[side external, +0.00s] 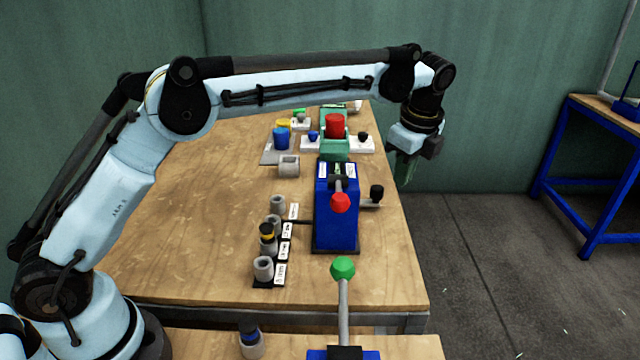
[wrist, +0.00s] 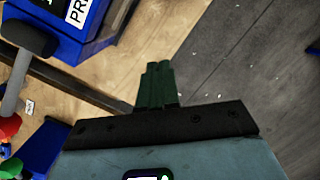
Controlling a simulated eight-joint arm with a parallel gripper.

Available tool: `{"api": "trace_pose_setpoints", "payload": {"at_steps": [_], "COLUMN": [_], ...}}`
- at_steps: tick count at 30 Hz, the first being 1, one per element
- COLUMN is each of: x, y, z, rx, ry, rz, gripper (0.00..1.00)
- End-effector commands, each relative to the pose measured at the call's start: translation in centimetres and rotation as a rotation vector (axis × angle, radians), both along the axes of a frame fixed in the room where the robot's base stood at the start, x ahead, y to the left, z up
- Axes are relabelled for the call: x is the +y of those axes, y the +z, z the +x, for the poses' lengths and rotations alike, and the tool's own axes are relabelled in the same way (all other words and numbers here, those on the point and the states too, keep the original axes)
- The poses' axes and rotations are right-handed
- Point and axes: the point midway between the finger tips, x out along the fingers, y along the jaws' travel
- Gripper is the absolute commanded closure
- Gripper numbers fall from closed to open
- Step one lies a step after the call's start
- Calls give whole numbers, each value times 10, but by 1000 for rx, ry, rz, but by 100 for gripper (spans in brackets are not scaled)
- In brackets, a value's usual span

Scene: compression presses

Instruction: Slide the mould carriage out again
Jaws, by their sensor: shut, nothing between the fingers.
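My gripper (side external: 403,178) hangs fingers-down near the table's right edge, to the right of the blue press (side external: 336,218). Its green fingers are together and empty; they also show in the wrist view (wrist: 157,75). The blue press has a lever with a red knob (side external: 341,202). A black-knobbed handle (side external: 376,191) sticks out from its right side. In the wrist view a black knob on a grey rod (wrist: 28,38) shows at the left, apart from the fingers. I cannot tell which part is the mould carriage.
A green press with a red cylinder (side external: 335,125) stands behind. Several grey cups (side external: 264,268) with labels stand left of the blue press. A green-knobbed lever (side external: 342,268) rises in front. The wooden table (side external: 180,235) is clear at left; open floor lies right.

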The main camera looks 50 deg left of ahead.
Motion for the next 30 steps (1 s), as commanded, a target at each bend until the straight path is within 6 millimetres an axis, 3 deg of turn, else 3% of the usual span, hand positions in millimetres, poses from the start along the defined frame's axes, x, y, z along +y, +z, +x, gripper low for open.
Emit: {"api": "trace_pose_setpoints", "payload": {"at_steps": [6, 14, 30], "x": [-3, 1, 36], "y": [3, -5, -90], "z": [1, 4, 24], "rx": [15, 27, 27], "ry": [-389, -494, -488], "rz": [173, 222, 220], "gripper": [100, 100, 100]}}
